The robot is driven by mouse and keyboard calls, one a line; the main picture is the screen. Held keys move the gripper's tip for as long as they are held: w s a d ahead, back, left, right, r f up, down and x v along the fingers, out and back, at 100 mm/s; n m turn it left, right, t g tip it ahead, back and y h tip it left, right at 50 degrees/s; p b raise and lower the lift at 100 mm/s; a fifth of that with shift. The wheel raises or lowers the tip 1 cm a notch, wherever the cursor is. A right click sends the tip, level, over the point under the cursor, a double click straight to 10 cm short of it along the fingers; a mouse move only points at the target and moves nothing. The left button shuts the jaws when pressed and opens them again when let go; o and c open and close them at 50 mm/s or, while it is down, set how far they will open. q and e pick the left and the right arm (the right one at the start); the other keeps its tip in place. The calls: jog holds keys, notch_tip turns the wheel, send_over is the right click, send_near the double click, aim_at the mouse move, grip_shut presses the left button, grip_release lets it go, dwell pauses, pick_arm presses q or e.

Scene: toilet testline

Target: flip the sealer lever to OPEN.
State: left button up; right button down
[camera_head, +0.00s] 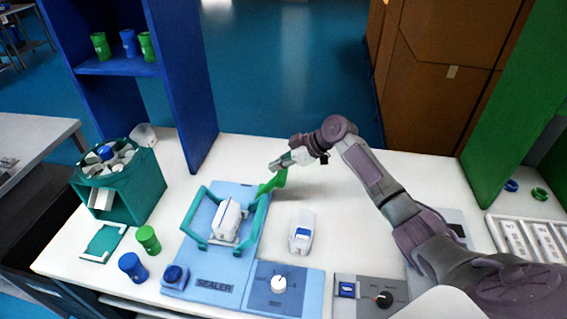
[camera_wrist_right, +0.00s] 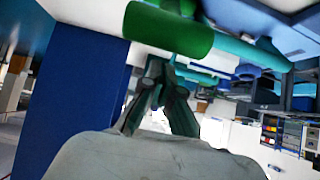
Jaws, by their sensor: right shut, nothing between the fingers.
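The sealer (camera_head: 217,288) is a light blue base with a teal frame (camera_head: 193,207) and a white block (camera_head: 226,222) in its middle. Its bright green lever (camera_head: 271,184) sticks out at the back right of the base. In the right wrist view the green lever end (camera_wrist_right: 168,30) shows large, above the fingers. My right gripper (camera_head: 273,166) reaches in from the right and is shut and empty, with its tips close to the lever. The fingers also show in the right wrist view (camera_wrist_right: 160,80). I cannot tell whether they touch the lever. My left gripper is not in view.
A white device (camera_head: 301,232) lies right of the sealer, with a dial box (camera_head: 282,292) in front. A teal carousel bin (camera_head: 126,188), green jar (camera_head: 148,239) and blue jar (camera_head: 133,267) stand at left. A blue shelf (camera_head: 187,84) rises behind. The table's back right is clear.

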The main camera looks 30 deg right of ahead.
jog(key=shift+w+a+r, duration=0.15)
jog(key=shift+w+r, duration=0.15)
jog(key=shift+r, duration=0.45)
jog(key=v, duration=0.1)
jog(key=b+v, duration=0.2)
jog(key=shift+s+d, duration=0.15)
jog(key=shift+d, duration=0.4)
pick_arm(q)
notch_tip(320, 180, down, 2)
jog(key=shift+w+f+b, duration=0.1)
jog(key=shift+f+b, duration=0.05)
jog(key=shift+b, duration=0.4)
pick_arm(e)
jog(key=v, duration=0.5)
jog(key=shift+s+a+r, duration=0.15)
jog(key=shift+s, duration=0.1)
